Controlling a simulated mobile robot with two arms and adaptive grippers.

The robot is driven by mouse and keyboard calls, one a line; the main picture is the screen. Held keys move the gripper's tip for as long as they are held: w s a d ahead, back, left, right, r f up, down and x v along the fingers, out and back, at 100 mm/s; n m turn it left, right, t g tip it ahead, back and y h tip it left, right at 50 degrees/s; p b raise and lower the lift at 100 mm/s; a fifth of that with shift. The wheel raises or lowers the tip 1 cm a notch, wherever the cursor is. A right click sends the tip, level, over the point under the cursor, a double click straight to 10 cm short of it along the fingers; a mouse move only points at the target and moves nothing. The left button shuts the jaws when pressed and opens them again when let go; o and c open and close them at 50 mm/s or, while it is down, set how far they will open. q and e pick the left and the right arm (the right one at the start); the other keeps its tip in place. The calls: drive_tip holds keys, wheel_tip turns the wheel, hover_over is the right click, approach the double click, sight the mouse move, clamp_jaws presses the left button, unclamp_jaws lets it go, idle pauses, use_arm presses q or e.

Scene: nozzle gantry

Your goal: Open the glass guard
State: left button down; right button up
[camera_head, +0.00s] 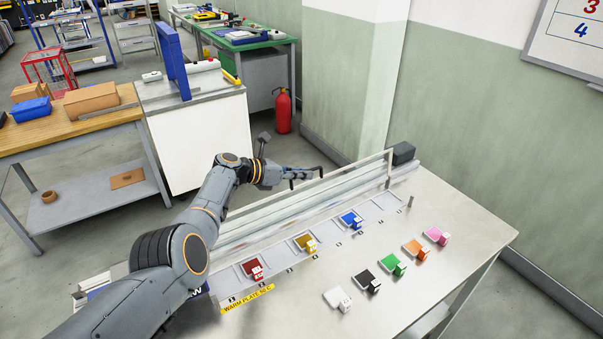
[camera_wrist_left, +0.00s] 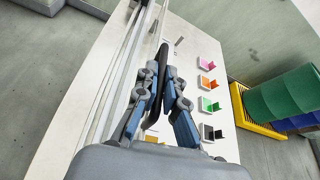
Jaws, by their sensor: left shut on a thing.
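The glass guard (camera_head: 352,180) is a long clear panel with a pale metal frame along the back of the table. It also shows in the left wrist view (camera_wrist_left: 118,75), running along the left of my gripper. A dark handle (camera_wrist_left: 161,62) stands beside its frame. My left gripper (camera_head: 311,173) comes over the guard from the left. In the left wrist view its two fingers (camera_wrist_left: 160,82) are shut on the dark handle. The guard's far-left stretch is partly hidden by my left arm. I cannot tell its exact tilt. My right gripper is not in view.
The warm plate (camera_head: 380,205) lies in front of the guard, with red (camera_head: 252,267), yellow (camera_head: 304,241) and blue (camera_head: 350,219) pieces in its slots. Several other coloured pieces stand on the metal table (camera_head: 450,200). A dark block (camera_head: 403,153) sits at the guard's far end.

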use_arm(q)
drive_tip(key=shift+f, duration=0.2)
drive_tip(key=c, duration=1.4)
unclamp_jaws()
drive_tip(key=shift+c, duration=0.2)
drive_tip(key=shift+r, duration=0.1)
drive_tip(key=shift+v, duration=0.8)
drive_tip(key=v, duration=1)
drive_tip(key=shift+a, duration=0.15)
